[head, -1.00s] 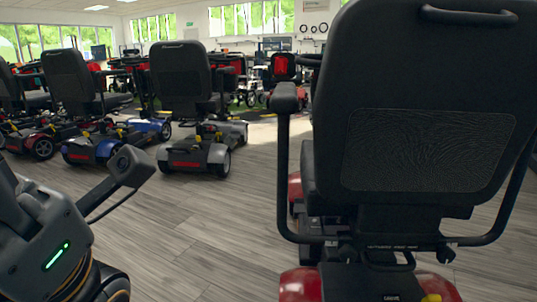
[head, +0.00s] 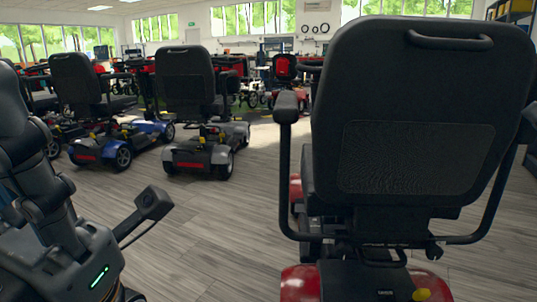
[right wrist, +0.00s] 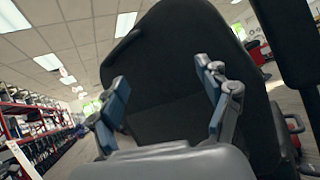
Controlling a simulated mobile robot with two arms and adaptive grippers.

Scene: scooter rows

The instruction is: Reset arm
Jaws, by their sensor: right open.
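My left arm (head: 65,225) comes in at the lower left of the head view, with a green light on it. A dark camera-like part on a stalk (head: 150,205) stands beside it; the left gripper's fingers do not show. My right gripper (right wrist: 160,78) shows in the right wrist view with its two blue-grey fingers spread wide and nothing between them. A black seat back (right wrist: 175,75) fills the view behind the fingers; I cannot tell whether they touch it. My right arm does not show in the head view.
A red scooter with a tall black seat (head: 418,110) stands close at the right. A grey scooter (head: 205,150) and a blue scooter (head: 108,150) stand in a row at the left. Bare wood floor (head: 215,230) lies between. Shelves (right wrist: 40,130) show at the wrist view's left.

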